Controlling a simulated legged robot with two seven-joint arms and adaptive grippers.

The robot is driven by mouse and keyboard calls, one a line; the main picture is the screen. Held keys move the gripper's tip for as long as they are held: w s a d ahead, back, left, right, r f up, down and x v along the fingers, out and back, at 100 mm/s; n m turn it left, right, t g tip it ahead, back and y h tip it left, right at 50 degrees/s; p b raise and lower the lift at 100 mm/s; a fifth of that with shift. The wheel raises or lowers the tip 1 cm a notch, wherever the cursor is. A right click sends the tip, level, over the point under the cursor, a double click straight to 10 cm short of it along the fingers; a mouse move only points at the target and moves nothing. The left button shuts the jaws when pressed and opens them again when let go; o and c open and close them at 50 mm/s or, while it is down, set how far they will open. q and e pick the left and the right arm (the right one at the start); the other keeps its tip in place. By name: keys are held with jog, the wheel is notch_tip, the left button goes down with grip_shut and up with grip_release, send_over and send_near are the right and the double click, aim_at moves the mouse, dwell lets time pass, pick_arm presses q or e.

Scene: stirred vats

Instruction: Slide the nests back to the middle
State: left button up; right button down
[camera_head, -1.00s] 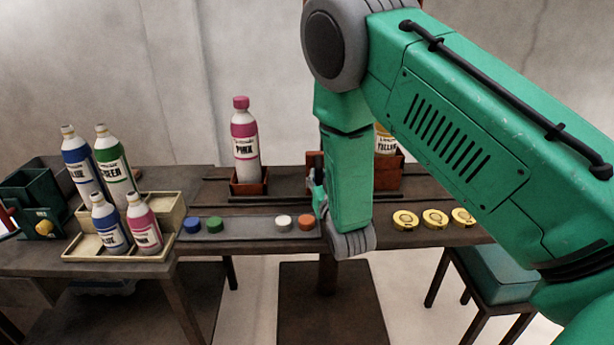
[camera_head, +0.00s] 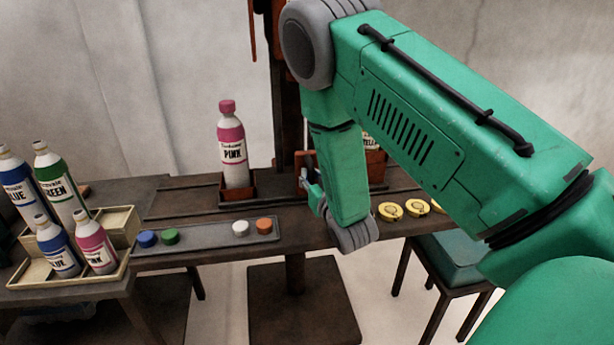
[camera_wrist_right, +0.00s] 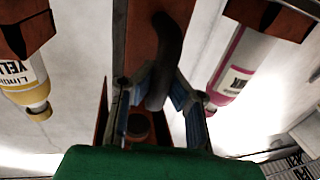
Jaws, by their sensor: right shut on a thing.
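The pink bottle (camera_head: 232,150) stands upright in a red-brown nest (camera_head: 238,190) on the dark rails, left of my right gripper (camera_head: 316,190). A second red-brown nest (camera_head: 376,167) with the yellow-labelled bottle (camera_head: 370,143) is partly hidden behind my right arm. In the right wrist view the yellow bottle (camera_wrist_right: 25,80) and pink bottle (camera_wrist_right: 232,65) appear upside down on either side. There, my right gripper's blue-padded fingers (camera_wrist_right: 163,105) are closed about a dark curved handle (camera_wrist_right: 166,60). What the handle joins is unclear. My left gripper is not in view.
A red-brown column (camera_head: 286,90) rises behind the rails. A grey strip (camera_head: 200,235) in front holds coloured discs, with yellow discs (camera_head: 404,209) farther right. A cream crate (camera_head: 115,225) with several bottles stands left. A teal-topped stool (camera_head: 450,255) stands lower right.

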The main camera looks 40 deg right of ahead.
jog(key=shift+a+f, duration=0.2)
jog(key=shift+a, duration=0.25)
jog(key=c, duration=1.5)
grip_release()
jog(key=shift+c, duration=0.2)
jog(key=shift+o, duration=0.3)
jog(key=shift+s+a+r, duration=0.15)
jog(key=shift+s+r, duration=0.1)
jog(key=shift+r, duration=0.1)
jog(key=shift+w+f, duration=0.1)
jog(key=shift+w, duration=0.05)
jog(key=v, duration=1.2)
